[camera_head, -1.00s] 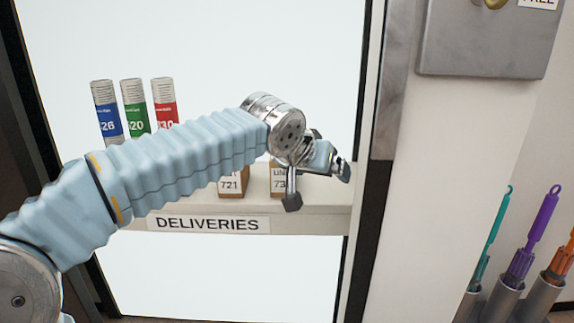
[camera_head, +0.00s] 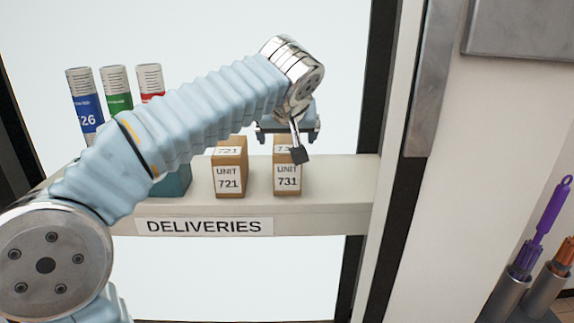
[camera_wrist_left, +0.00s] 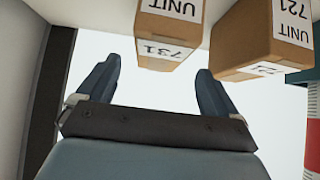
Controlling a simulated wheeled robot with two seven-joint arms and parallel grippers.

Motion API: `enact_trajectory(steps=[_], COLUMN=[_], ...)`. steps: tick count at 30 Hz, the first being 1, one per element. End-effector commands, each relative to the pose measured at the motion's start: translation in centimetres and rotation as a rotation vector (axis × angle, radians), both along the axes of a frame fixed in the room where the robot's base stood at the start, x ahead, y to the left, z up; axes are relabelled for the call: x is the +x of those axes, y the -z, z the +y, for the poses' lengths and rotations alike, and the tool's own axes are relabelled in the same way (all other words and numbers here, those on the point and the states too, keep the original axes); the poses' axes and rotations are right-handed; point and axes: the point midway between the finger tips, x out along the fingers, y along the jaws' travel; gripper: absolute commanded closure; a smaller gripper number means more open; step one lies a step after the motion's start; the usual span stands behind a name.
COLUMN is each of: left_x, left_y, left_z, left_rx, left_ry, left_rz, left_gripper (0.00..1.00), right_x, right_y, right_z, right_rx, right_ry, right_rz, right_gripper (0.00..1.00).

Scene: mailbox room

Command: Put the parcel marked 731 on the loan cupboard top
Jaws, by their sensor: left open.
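The parcel marked 731 (camera_head: 287,180) is a small brown box with white labels, standing upright on the deliveries shelf (camera_head: 340,190). In the left wrist view the same parcel (camera_wrist_left: 168,30) shows upside down, ahead of and between the fingertips. The loan cupboard top is not recognisable in these frames. My right gripper is not in view.
A parcel marked 721 (camera_head: 229,168) stands close left of parcel 731. Blue (camera_head: 86,105), green (camera_head: 117,90) and red-labelled (camera_head: 151,82) tubes and a teal object (camera_head: 173,182) stand further left. A door-frame post (camera_head: 387,150) bounds the shelf at right. Brushes in holders (camera_head: 540,235) are at lower right.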

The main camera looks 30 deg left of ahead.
Motion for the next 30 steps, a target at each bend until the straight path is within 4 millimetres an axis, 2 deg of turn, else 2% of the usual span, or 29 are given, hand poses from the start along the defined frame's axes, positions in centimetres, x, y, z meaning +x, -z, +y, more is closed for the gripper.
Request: enact_trajectory(steps=[6,9,18,30], left_x=[1.6,2.4,2.8,2.8], left_y=[2.9,3.7,4.0,4.0], left_z=[0.9,1.4,1.6,1.6], left_rx=[0.000,0.000,0.001,0.000], left_ry=[0.000,0.000,0.002,0.001], left_rz=[0.005,0.002,0.000,0.000], left_gripper=[0.06,0.06,0.08,0.69], right_x=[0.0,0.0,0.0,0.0], right_y=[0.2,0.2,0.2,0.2], right_z=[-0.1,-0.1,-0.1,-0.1], right_rx=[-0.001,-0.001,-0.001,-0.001], right_ry=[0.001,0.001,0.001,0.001], right_rz=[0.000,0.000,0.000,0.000], right_gripper=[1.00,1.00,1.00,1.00])
